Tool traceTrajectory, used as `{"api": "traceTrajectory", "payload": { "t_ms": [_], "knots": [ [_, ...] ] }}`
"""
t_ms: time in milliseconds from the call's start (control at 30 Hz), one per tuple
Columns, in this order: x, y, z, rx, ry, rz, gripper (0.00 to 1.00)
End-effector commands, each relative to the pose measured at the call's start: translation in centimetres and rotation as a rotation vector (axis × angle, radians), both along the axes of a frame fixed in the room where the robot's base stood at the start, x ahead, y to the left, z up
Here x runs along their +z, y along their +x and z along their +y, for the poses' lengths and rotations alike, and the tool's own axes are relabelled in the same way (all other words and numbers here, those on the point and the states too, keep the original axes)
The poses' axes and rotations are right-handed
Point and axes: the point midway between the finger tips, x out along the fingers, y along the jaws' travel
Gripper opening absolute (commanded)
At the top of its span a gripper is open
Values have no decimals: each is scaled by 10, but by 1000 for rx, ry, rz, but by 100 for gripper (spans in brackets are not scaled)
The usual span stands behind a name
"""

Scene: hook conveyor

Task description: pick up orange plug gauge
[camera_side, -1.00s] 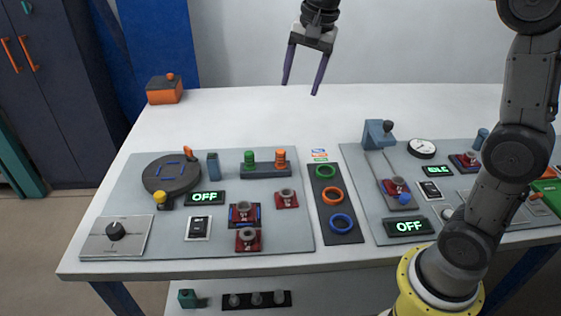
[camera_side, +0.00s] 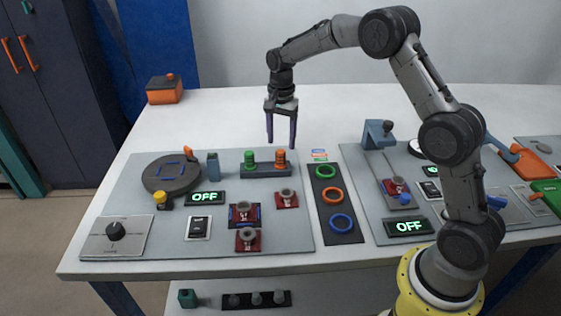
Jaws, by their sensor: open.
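The orange plug gauge (camera_side: 280,158) stands upright in the right end of a dark grey holder (camera_side: 264,169) on the left grey panel. A green plug gauge (camera_side: 249,159) stands in the left end of the same holder. My gripper (camera_side: 282,146) points down with two purple fingers spread apart and nothing between them. Its fingertips appear just above and around the top of the orange gauge in the picture; I cannot tell the exact depth or whether they touch it.
A round dark turntable (camera_side: 171,173) and a blue-grey block (camera_side: 213,166) stand left of the holder. Red fixtures (camera_side: 287,199) sit in front. A dark strip with green, orange and blue rings (camera_side: 332,195) lies to the right.

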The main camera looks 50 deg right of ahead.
Motion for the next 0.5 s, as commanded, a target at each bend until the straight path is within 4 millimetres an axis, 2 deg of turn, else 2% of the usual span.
{"api": "traceTrajectory", "payload": {
  "t_ms": [267, 500],
  "knots": [
    [-22, 0, 0, 1, 0, 2, 68],
    [-55, 1, 1, 1, 0, 3, 68]
  ]
}}
